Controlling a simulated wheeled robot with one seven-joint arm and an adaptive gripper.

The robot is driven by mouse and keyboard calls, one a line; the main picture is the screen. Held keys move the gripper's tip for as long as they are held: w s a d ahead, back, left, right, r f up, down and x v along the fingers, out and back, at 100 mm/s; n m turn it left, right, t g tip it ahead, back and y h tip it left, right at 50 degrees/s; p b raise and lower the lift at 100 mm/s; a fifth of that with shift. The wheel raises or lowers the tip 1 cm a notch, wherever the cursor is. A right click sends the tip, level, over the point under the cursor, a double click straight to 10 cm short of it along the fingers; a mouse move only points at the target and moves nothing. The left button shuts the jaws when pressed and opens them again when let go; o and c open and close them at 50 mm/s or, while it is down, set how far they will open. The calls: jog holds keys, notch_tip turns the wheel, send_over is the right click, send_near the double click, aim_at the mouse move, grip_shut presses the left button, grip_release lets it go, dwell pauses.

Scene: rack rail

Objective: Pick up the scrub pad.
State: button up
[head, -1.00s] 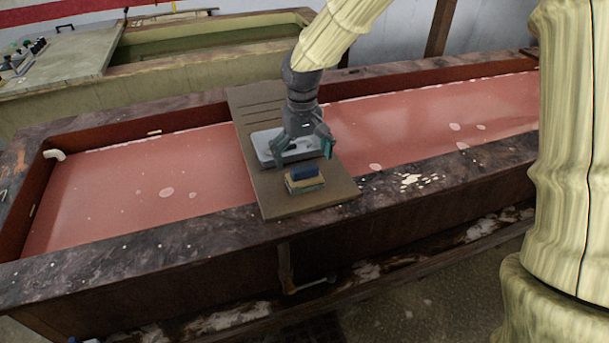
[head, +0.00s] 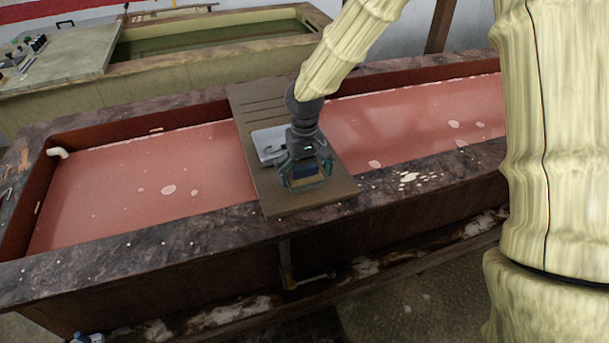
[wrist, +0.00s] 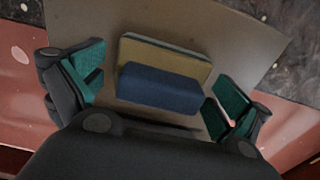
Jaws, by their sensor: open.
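The scrub pad (head: 305,182) lies on a brown board (head: 262,197) laid across a red-lined tank. In the wrist view the scrub pad (wrist: 190,58) shows a tan-yellow slab with a greenish edge and a blue block (wrist: 158,88) on it. I cannot tell whether the blue block is part of the pad. My gripper (head: 305,175) is open and points down over the pad. In the wrist view its teal-padded fingers stand on either side of the blue block, with gaps on both sides. In the head view my gripper partly hides the pad.
A grey tray (head: 268,143) lies on the board just behind my gripper. The red tank (head: 130,195) has a dark stone rim (head: 150,248). White flakes (head: 409,178) lie on the rim to the right. A second tank (head: 200,58) stands behind.

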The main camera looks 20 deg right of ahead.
aim_at(305, 167)
jog(key=shift+c, duration=0.4)
jog(key=shift+s, duration=0.1)
jog(key=c, duration=1)
jog(key=shift+r+b, duration=0.3)
jog(key=shift+r, duration=0.15)
notch_tip(305, 167, up, 3)
jog(key=shift+s+f+b, duration=0.15)
jog(key=shift+b, duration=0.35)
jog(key=s+a+b, duration=0.1)
jog(key=s, duration=0.4)
jog(key=s+a+r+b, duration=0.1)
jog(key=s, duration=0.4)
jog(key=s+a+b, duration=0.1)
jog(key=s, duration=0.4)
jog(key=shift+a+r, duration=0.25)
jog(key=shift+a, duration=0.1)
